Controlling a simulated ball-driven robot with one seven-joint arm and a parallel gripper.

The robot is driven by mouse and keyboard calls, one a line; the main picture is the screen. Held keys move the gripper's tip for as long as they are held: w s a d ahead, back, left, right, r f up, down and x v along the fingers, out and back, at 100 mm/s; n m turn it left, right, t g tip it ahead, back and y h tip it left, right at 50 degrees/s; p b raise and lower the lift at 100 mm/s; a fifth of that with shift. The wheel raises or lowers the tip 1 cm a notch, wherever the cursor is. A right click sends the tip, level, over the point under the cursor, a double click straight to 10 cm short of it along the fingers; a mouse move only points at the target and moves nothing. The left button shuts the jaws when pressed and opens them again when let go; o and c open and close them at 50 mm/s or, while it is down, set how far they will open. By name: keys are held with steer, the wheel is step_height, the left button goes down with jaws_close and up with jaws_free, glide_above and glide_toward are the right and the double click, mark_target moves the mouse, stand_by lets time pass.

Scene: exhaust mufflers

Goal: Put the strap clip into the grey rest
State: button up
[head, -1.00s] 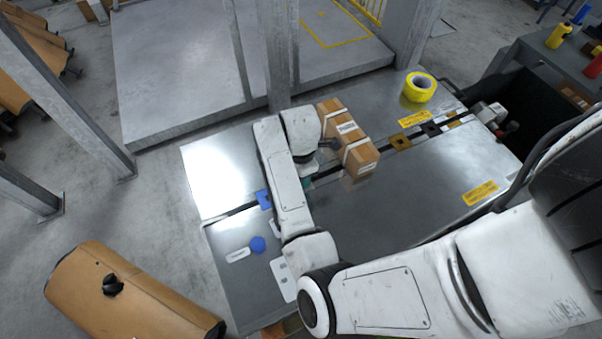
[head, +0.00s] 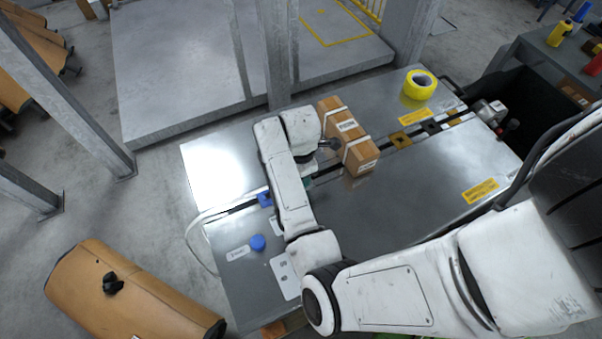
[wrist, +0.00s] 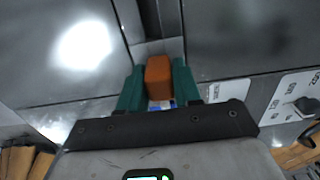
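My gripper (wrist: 159,85) has teal fingers closed on both sides of an orange-brown block (wrist: 158,78), which looks like the strap clip. In the head view my gripper (head: 308,182) hangs low over the slot across the metal table, mostly hidden by my arm; the clip cannot be made out there. A dark grey square piece (head: 431,128) sits along the slot to the right, beyond the carton, and may be the grey rest. A brass-yellow square piece (head: 401,140) is beside it, and a blue one (head: 264,199) is left of my gripper.
A strapped carton (head: 348,138) stands on the table (head: 420,185) just right of my gripper. A yellow tape roll (head: 420,84) lies at the back right. A blue knob (head: 257,243) is at the front left. A white loop (head: 190,240) curves around the left edge.

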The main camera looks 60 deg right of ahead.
steer(key=o, duration=0.5)
step_height(320, 180, up, 11)
steer(key=shift+f+p, duration=0.1)
steer(key=shift+p, duration=0.35)
stand_by(0.6)
steer(key=shift+s+d, duration=0.1)
steer(key=shift+d, duration=0.3)
steer(key=s+d+r+m+h, duration=0.2)
steer(key=s+d+m+h, duration=0.1)
steer(key=m, duration=0.2)
steer(key=s+a+f+m+y, duration=0.1)
steer(key=s+a+f+m, duration=0.1)
steer(key=a, duration=0.3)
steer(key=s+a+f+m+y, duration=0.1)
steer(key=s+a+f+m, duration=0.1)
steer(key=s+a, duration=0.3)
steer(key=s+a+f+m+t, duration=0.1)
steer(key=s+a+f+m, duration=0.1)
steer(key=a, duration=0.3)
steer(key=shift+s+a+f+m+y, duration=0.15)
steer(key=shift+s+m+y, duration=0.2)
steer(key=shift+s, duration=0.45)
